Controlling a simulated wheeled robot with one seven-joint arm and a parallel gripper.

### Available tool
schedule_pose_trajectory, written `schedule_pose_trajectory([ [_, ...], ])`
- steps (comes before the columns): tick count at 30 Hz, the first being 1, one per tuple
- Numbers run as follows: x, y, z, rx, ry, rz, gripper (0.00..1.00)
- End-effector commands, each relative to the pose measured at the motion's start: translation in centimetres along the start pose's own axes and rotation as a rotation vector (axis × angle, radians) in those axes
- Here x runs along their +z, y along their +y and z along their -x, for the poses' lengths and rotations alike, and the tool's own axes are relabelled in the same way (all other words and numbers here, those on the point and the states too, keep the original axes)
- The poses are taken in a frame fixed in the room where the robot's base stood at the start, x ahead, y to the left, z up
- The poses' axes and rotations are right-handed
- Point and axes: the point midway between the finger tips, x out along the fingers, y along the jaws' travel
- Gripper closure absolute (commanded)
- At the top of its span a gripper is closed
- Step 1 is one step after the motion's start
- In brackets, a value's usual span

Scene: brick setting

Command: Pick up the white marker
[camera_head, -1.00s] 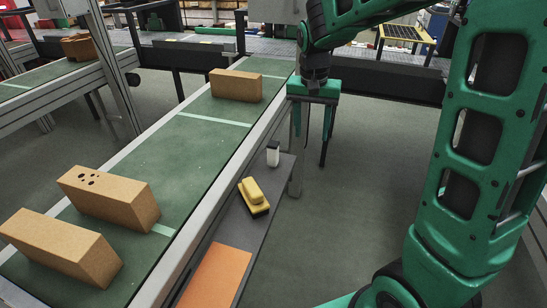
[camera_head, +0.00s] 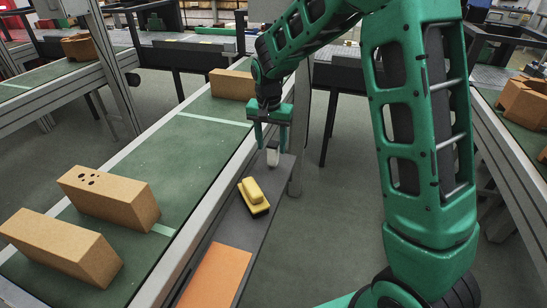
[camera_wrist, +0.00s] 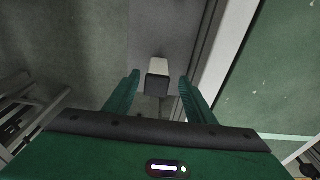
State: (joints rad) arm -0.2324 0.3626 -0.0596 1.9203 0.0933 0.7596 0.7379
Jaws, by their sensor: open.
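The white marker (camera_head: 273,157) is a small upright white block with a dark end, standing on the grey side shelf beside the conveyor. My gripper (camera_head: 270,147) is open just above it in the head view, its fingers hiding part of the marker. In the wrist view the marker (camera_wrist: 158,68) shows a white side and a dark top. It lies ahead, between the two spread green fingers of my gripper (camera_wrist: 159,82). I cannot tell whether the fingertips have reached down around it.
A yellow-and-black brush (camera_head: 254,196) and an orange sheet (camera_head: 216,277) lie on the same grey shelf (camera_head: 243,231). The green conveyor (camera_head: 190,165) carries several tan bricks, one (camera_head: 232,84) near my wrist. Open floor lies right of the shelf.

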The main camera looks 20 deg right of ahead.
Motion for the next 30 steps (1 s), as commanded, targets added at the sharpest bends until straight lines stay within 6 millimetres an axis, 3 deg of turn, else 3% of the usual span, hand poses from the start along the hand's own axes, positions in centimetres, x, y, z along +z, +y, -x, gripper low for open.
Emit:
schedule_pose_trajectory([
  [9,-0.4,0.5,-4.1,0.002,-0.002,-0.001,0.5],
  [18,-0.4,0.5,-4.7,0.001,0.0,-0.001,0.5],
  [20,-0.4,0.5,-4.7,0.001,0.0,-0.001,0.6],
  [24,-0.4,0.5,-4.7,0.001,0.0,-0.001,0.93],
  [30,-0.4,0.5,-4.6,0.001,0.0,-0.001,0.95],
])
